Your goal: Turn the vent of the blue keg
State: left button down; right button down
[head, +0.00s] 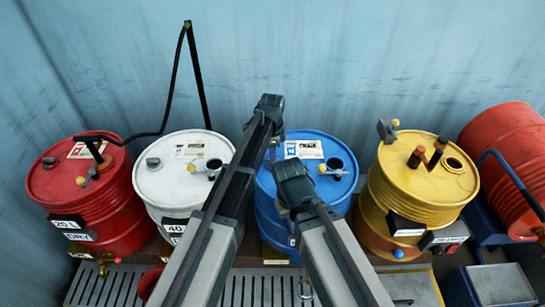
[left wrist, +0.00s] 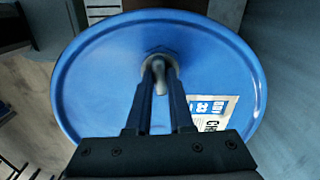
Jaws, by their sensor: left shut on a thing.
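The blue keg (head: 330,190) stands in the middle of the row in the head view. Its round blue lid (left wrist: 100,75) fills much of the left wrist view, with a white label (left wrist: 212,110) at right. My left gripper (head: 273,150) reaches down over the left part of the lid. In the left wrist view its fingers (left wrist: 158,75) are shut on the grey vent (left wrist: 160,56), which they partly cover. My right gripper (head: 292,188) is over the near part of the lid; its fingertips are not clear.
A white keg (head: 165,190) and a red keg (head: 110,205) stand to the left. A yellow keg (head: 415,190) stands to the right, with a red drum (head: 505,140) lying beyond it. A slotted grate (head: 118,285) runs along the front.

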pick_arm(q)
jog(key=n, duration=1.2)
jog(key=shift+n, duration=2.3)
jog(key=c, duration=0.8)
grip_release()
